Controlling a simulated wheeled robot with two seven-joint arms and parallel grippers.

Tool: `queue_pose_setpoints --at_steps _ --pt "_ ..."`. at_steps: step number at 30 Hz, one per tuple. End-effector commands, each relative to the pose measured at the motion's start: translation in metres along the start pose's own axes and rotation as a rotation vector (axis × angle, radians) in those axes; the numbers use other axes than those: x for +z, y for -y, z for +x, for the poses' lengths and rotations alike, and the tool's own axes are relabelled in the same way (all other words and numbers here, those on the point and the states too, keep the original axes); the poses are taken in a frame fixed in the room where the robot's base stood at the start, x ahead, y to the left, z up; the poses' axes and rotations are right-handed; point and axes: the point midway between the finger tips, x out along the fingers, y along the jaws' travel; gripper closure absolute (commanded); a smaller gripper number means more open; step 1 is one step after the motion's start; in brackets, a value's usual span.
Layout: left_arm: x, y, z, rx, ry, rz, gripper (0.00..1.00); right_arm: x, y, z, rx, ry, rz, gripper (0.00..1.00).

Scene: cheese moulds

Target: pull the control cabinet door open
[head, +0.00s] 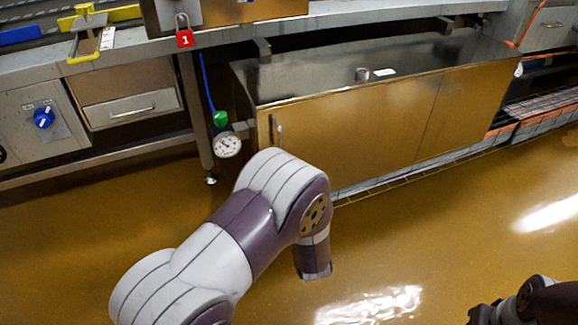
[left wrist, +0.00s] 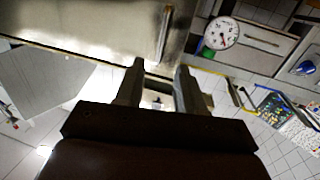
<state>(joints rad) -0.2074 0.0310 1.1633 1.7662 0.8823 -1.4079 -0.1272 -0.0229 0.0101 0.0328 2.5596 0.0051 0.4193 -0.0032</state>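The control cabinet (head: 460,95) is a low, wide metal box under the bench in the head view. Its door (head: 350,135) forms the front face and looks shut. An upright bar handle (head: 276,132) sits near the door's left edge. In the left wrist view the handle (left wrist: 163,35) shows on the door (left wrist: 90,22), just beyond the fingertips. My left gripper (left wrist: 158,78) is open, its two fingers apart with nothing between them, and does not appear to touch the handle. In the head view my left arm hides that gripper.
A dial gauge (head: 228,145) with a green fitting (head: 220,118) hangs left of the cabinet. A bench leg (head: 196,115) stands beside it. A blue knob (head: 44,117) and a drawer (head: 118,108) are farther left. The floor (head: 440,220) before the cabinet is clear.

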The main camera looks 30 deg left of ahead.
Motion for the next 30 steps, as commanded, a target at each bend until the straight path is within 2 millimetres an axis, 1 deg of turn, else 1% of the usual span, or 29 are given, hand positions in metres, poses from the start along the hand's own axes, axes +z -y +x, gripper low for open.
queue_pose_setpoints --at_steps 2,5,12,15,18,22,29,30 --pt "-0.007 0.003 0.003 -0.011 -0.042 0.005 0.62 0.0 0.0 0.003 0.0 0.001 0.0 1.0" --pt "-0.007 0.003 0.016 -0.014 -0.051 0.007 0.62 0.002 0.0 0.012 0.0 0.001 0.0 1.0" --pt "-0.007 0.004 0.077 -0.012 -0.052 0.006 0.62 0.006 0.0 0.044 0.0 0.002 0.0 1.0" --pt "-0.009 0.004 0.099 -0.01 -0.051 0.007 0.62 0.007 0.0 0.054 0.0 0.002 0.0 1.0" --pt "-0.011 0.003 0.115 -0.009 -0.049 0.008 0.62 0.008 0.0 0.061 0.0 0.002 0.0 1.0" --pt "-0.014 0.003 0.125 -0.007 -0.048 0.01 0.62 0.008 0.0 0.063 0.0 0.002 0.0 1.0" --pt "-0.016 0.003 0.126 -0.006 -0.047 0.01 0.62 0.008 0.0 0.062 0.0 0.002 0.0 1.0" --pt "-0.016 0.003 0.126 -0.006 -0.047 0.01 0.68 0.008 0.0 0.062 0.0 0.002 0.0 1.0"
